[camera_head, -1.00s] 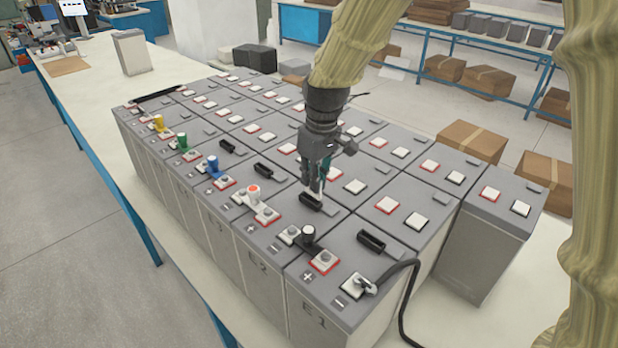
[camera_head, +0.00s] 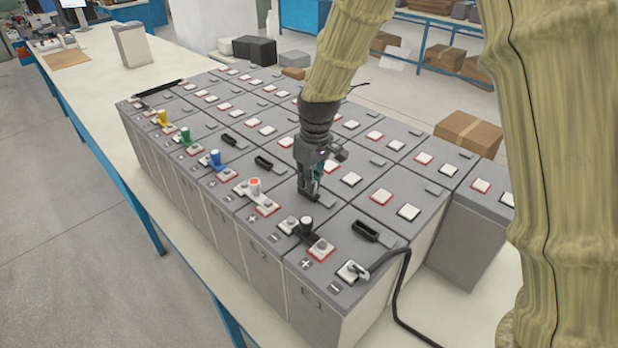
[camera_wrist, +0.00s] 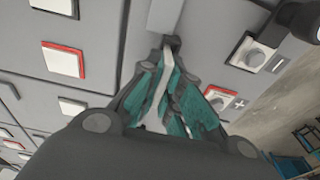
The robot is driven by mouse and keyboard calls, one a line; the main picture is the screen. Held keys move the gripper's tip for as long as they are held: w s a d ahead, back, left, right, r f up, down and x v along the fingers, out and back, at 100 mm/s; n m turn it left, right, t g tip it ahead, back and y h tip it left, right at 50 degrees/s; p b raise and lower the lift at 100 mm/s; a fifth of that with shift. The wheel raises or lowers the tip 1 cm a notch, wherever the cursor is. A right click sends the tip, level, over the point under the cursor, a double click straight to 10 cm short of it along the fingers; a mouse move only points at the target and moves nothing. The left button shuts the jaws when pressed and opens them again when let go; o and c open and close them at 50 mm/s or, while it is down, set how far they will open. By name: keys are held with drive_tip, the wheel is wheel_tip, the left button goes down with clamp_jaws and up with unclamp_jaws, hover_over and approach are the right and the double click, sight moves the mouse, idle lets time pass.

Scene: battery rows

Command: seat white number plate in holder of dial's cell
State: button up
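My gripper (camera_head: 309,192) points down at the black holder on the second cell from the near end of the front row. In the wrist view its teal-padded fingers (camera_wrist: 163,98) are shut on a thin white plate (camera_wrist: 154,100), seen edge-on. The plate's far end is beside or in the black holder (camera_wrist: 171,43); I cannot tell how deep it sits. The fingers hide most of the plate and holder in the head view. A round white knob with a red top (camera_head: 255,186), possibly the dial, stands left of my gripper.
A black knob (camera_head: 306,225) stands close in front of my gripper. Other black holders are at the near cell (camera_head: 366,231) and farther along the row (camera_head: 264,163). A black cable (camera_head: 398,285) runs off the near cell. Blue, green and yellow knobs line the front edge.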

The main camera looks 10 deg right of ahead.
drive_tip(key=o, duration=0.3)
drive_tip(key=shift+r, duration=0.1)
drive_tip(key=shift+o, duration=0.5)
drive_tip(key=shift+s+a+r, duration=0.1)
drive_tip(key=shift+s+r, duration=0.05)
drive_tip(key=shift+s, duration=0.05)
drive_tip(key=shift+w, duration=0.1)
drive_tip(key=shift+w, duration=0.1)
drive_tip(key=shift+r, duration=0.2)
wheel_tip(320, 180, up, 12)
drive_tip(key=s+d+b, duration=0.1)
drive_tip(key=b, duration=0.4)
drive_tip(key=shift+f+b, duration=0.25)
drive_tip(key=shift+b, duration=0.05)
drive_tip(key=shift+s, duration=0.1)
